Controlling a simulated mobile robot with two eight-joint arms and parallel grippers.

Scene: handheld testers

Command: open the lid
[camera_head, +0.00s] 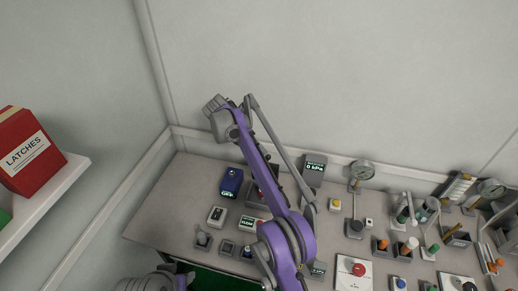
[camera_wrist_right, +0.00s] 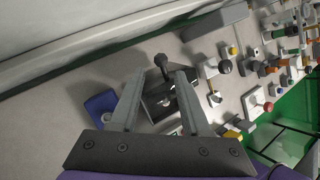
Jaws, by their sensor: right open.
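My right gripper (camera_wrist_right: 158,88) is open in the right wrist view, its two grey fingers spread with nothing gripped. Beyond and between the fingers is a dark box-like unit (camera_wrist_right: 158,107) with a light part in its face. A black knob on a short stem (camera_wrist_right: 161,61) stands at its far side, just past the fingertips. I cannot tell which part is the lid, or whether the fingers touch the unit. In the head view my purple right arm covers much of this area, and I cannot make out the gripper there.
A blue device (camera_head: 230,182) stands on the grey bench (camera_head: 165,215), left of my arm; it also shows in the wrist view (camera_wrist_right: 100,106). Several testers, gauges and buttons crowd the bench to the right. A red box (camera_head: 28,152) sits on a shelf at left.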

